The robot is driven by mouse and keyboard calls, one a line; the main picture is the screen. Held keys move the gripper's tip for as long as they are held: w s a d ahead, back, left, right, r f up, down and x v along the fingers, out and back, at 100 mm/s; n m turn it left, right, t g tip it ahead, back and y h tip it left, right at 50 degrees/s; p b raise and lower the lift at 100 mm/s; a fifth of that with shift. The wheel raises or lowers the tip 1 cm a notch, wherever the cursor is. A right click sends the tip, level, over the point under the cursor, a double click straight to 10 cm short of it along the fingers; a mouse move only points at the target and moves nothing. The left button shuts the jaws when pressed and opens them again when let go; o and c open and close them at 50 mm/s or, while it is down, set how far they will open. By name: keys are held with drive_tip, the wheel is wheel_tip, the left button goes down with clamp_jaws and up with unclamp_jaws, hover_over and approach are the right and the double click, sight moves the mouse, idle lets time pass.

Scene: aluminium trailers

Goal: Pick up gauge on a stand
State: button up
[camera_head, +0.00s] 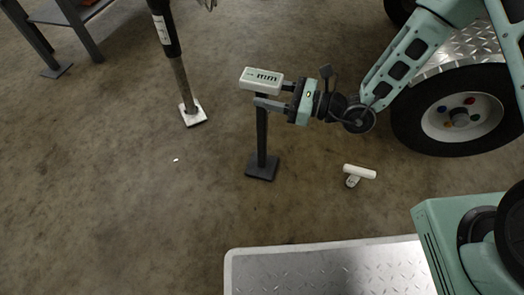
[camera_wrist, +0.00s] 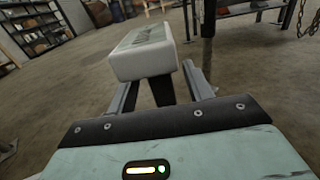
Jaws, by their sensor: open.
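The gauge (camera_head: 262,80) is a small white box with dark markings on its upper face. It sits on top of a dark upright stand (camera_head: 262,135) with a square base on the floor. My gripper (camera_head: 270,94) is level with the gauge's lower part, reaching in from the right. In the wrist view, the gauge (camera_wrist: 148,52) is straight ahead, and the open fingers (camera_wrist: 160,95) lie on either side of the dark post just below the white box. I cannot tell whether either finger touches the post.
A dark pole on a white foot (camera_head: 193,114) stands behind to the left. A white T-shaped piece (camera_head: 359,173) lies on the floor to the right. A trailer wheel (camera_head: 460,112) is at right, and a metal tread plate (camera_head: 330,270) in front. The floor to the left is mostly clear.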

sight(255, 90)
drive_tip(key=x, duration=0.1)
drive_tip(key=b+x, duration=0.2)
drive_tip(key=shift+a+f, duration=0.15)
drive_tip(key=shift+f, duration=0.1)
drive_tip(key=shift+w+a+r, duration=0.1)
drive_tip(key=shift+a+r, duration=0.05)
drive_tip(key=shift+a, duration=0.05)
clamp_jaws()
idle(1.0)
drive_tip(key=shift+r, duration=0.1)
